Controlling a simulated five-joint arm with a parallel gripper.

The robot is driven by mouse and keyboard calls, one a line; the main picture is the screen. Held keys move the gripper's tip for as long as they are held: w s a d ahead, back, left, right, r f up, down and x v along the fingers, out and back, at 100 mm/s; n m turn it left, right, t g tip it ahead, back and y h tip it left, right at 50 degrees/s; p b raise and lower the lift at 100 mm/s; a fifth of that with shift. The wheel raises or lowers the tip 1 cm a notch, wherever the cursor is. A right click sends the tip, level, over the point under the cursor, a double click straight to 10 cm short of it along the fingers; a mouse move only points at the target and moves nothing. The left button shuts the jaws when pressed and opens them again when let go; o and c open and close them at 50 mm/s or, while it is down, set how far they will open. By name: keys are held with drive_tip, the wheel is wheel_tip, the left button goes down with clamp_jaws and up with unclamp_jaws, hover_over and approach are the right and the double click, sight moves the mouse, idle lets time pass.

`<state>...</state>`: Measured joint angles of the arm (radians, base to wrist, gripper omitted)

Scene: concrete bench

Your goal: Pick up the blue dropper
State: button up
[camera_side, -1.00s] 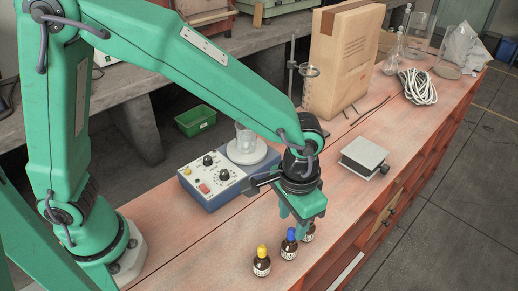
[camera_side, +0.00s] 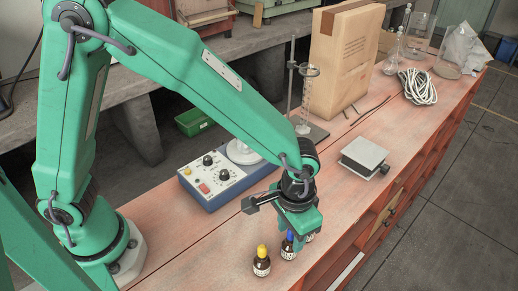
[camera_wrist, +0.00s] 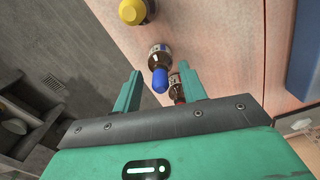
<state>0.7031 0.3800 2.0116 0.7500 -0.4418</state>
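The blue dropper is a small brown bottle with a pale label and a blue cap. It stands on the bench in the side view (camera_side: 288,249), partly covered by my gripper (camera_side: 301,228). In the wrist view, the blue dropper (camera_wrist: 158,54) shows in the gap between the two green fingers. My gripper (camera_wrist: 160,70) is open and empty, low above the bottles. I cannot tell whether a finger touches one.
A yellow-capped bottle (camera_side: 262,262) stands to the left of the blue one. A third bottle with a dark reddish cap (camera_wrist: 179,88) is close to the right finger. A blue-grey instrument box (camera_side: 226,176) stands behind. The bench's front edge is near.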

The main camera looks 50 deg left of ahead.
drive_tip(key=c, duration=0.6)
drive_tip(key=shift+r, duration=0.1)
drive_tip(key=shift+r, duration=0.85)
wheel_tip(320, 180, up, 3)
drive_tip(key=shift+f, duration=0.2)
drive_tip(key=s+d+r, duration=0.1)
drive_tip(key=s+r, duration=0.1)
drive_tip(key=s, duration=0.1)
drive_tip(key=s+d+r, duration=0.1)
drive_tip(key=s+r, duration=0.1)
drive_tip(key=s, duration=0.2)
drive_tip(key=s+d+r, duration=0.1)
drive_tip(key=s+r, duration=0.1)
drive_tip(key=s, duration=0.2)
drive_tip(key=shift+d+r, duration=0.25)
drive_tip(key=shift+d, duration=0.1)
drive_tip(key=shift+r, duration=0.2)
drive_tip(key=shift+r, duration=2.35)
